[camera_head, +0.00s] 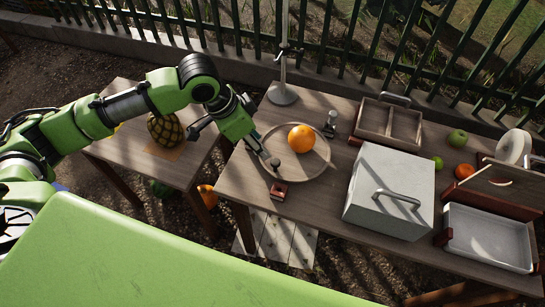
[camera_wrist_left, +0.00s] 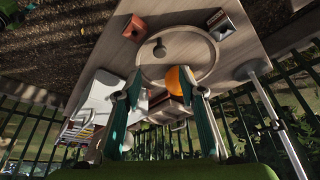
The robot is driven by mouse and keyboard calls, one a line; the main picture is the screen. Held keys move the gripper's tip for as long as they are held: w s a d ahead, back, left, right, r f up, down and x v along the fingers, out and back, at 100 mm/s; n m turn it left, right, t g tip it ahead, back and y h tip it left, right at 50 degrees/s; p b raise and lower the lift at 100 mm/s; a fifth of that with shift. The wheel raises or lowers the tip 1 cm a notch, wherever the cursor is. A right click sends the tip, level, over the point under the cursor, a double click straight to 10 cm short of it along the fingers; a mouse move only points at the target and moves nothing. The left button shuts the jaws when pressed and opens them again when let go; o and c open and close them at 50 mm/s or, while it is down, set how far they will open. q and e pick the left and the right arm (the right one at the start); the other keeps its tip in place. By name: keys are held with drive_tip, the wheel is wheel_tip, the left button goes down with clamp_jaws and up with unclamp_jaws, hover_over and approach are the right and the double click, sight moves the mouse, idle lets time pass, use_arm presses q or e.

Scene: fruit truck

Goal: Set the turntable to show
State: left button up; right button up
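The turntable (camera_head: 316,167) is a round wooden disc on the table, with an orange (camera_head: 301,138) resting on it. A small grey knob (camera_head: 275,163) stands near the turntable's front-left rim; it also shows in the left wrist view (camera_wrist_left: 160,49). My left gripper (camera_head: 257,143) is above the turntable's left side, close to the knob. In the left wrist view my left gripper (camera_wrist_left: 165,88) has its fingers apart with nothing held between them. The orange (camera_wrist_left: 181,80) shows beyond, partly covered by one finger. My right gripper is not in view.
A white box with a handle (camera_head: 390,190) stands right of the turntable. A divided wooden tray (camera_head: 388,123) and a lamp-like pole (camera_head: 284,65) are behind. A small reddish block (camera_head: 278,191) sits at the front edge. A pineapple (camera_head: 168,130) is on the left table.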

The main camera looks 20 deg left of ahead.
sight(275, 161)
use_arm(q)
drive_tip(key=p+x, duration=0.1)
drive_tip(key=x, duration=0.8)
drive_tip(key=shift+w+d+f, duration=0.1)
drive_tip(key=shift+d+f, duration=0.05)
drive_tip(key=shift+f, duration=0.15)
drive_tip(key=shift+w+d+f+p, duration=0.15)
drive_tip(key=shift+f+p, duration=0.15)
drive_tip(key=shift+f, duration=0.25)
clamp_jaws()
